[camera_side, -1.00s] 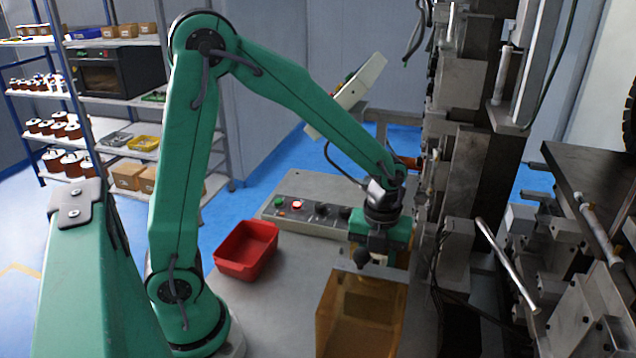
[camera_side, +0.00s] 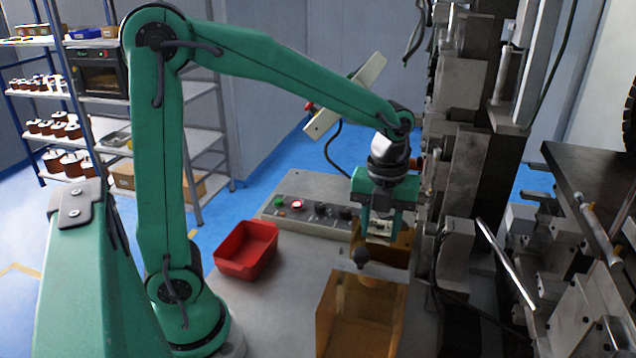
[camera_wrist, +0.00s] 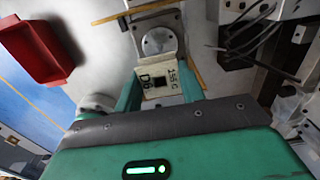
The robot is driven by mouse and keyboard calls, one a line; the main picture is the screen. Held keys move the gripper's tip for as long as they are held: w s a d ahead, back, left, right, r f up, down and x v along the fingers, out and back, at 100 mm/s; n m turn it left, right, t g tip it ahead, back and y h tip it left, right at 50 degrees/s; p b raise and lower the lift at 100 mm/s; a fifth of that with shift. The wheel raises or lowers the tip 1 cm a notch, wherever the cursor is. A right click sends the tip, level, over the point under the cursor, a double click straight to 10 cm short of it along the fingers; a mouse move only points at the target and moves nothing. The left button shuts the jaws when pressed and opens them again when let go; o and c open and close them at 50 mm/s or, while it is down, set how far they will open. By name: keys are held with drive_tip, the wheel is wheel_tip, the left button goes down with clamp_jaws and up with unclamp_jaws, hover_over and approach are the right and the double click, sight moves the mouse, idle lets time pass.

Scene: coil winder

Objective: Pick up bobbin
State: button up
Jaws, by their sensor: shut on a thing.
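My gripper (camera_side: 378,224) is above the amber see-through box (camera_side: 345,312) on the bench. It is shut on the bobbin (camera_side: 379,230), a pale piece between the two green fingers. In the wrist view the bobbin (camera_wrist: 160,82) shows a cream face with dark lettering and a small dark square in its middle. The bobbin appears raised at the level of the box's upper part, in front of its back wall. How far its lower end reaches is hard to tell.
A grey plate with a dark round knob (camera_side: 361,257) sits at the box, just under my gripper. A red bin (camera_side: 246,250) and a grey button panel (camera_side: 310,215) stand on the bench. Winder machinery (camera_side: 455,250) rises close on the right.

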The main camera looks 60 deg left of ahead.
drive_tip(key=shift+r, duration=0.65)
drive_tip(key=shift+r, duration=0.1)
wheel_tip(320, 180, up, 5)
drive_tip(key=s+a+n, duration=0.4)
drive_tip(key=a, duration=1)
drive_tip(key=s+a+n, duration=0.5)
drive_tip(key=s+a, duration=0.8)
wheel_tip(320, 180, down, 16)
drive_tip(key=shift+w, duration=0.15)
